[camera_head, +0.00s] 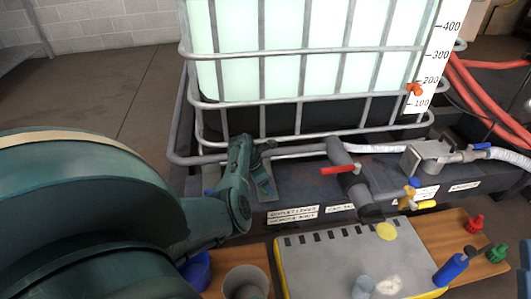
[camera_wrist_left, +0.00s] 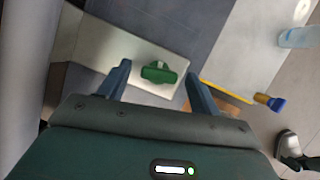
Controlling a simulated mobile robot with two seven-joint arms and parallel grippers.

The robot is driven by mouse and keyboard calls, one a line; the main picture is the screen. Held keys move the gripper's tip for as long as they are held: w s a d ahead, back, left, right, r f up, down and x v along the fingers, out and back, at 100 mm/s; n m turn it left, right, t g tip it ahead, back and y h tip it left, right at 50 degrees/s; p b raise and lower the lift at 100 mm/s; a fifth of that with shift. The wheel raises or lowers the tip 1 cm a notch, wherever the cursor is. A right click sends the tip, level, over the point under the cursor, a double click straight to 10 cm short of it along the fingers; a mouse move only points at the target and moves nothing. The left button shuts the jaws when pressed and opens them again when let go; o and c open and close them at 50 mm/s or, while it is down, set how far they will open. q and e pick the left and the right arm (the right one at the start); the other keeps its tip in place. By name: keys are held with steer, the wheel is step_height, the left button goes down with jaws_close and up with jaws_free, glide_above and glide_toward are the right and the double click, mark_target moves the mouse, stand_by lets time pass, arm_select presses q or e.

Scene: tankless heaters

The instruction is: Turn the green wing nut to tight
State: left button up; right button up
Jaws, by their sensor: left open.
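The green wing nut (camera_wrist_left: 159,72) sits on a pale block or plate (camera_wrist_left: 100,50) in the left wrist view. My left gripper (camera_wrist_left: 157,76) is open and empty. Its two fingers lie to either side of the wing nut in that view, apart from it; how far beyond the fingertips the nut lies I cannot tell. My right gripper is not in view.
The caged white tank (camera_head: 310,50) stands behind the ledge. A pipe with a red-handled valve (camera_head: 340,170) sticks out right of my left gripper.

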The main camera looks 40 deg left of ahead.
arm_select(q)
steer(key=shift+c, duration=0.5)
steer(key=c, duration=0.9)
steer(key=shift+m, duration=0.4)
steer(key=shift+a+m+g+h, duration=0.1)
steer(key=shift+m+g+h, duration=0.25)
steer(key=shift+m, duration=0.55)
steer(key=shift+f+m+h+b, duration=0.1)
steer(key=shift+m+h+b, duration=0.3)
steer(key=shift+m, duration=0.3)
steer(key=shift+w+m+g+h+b, duration=0.1)
steer(key=shift+m+g+h+b, duration=0.3)
steer(key=shift+m, duration=0.7)
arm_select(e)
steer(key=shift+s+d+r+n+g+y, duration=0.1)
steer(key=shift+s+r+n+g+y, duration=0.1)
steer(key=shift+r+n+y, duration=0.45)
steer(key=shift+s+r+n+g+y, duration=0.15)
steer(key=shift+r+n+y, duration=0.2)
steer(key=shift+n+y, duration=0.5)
arm_select(q)
steer(key=shift+y, duration=0.25)
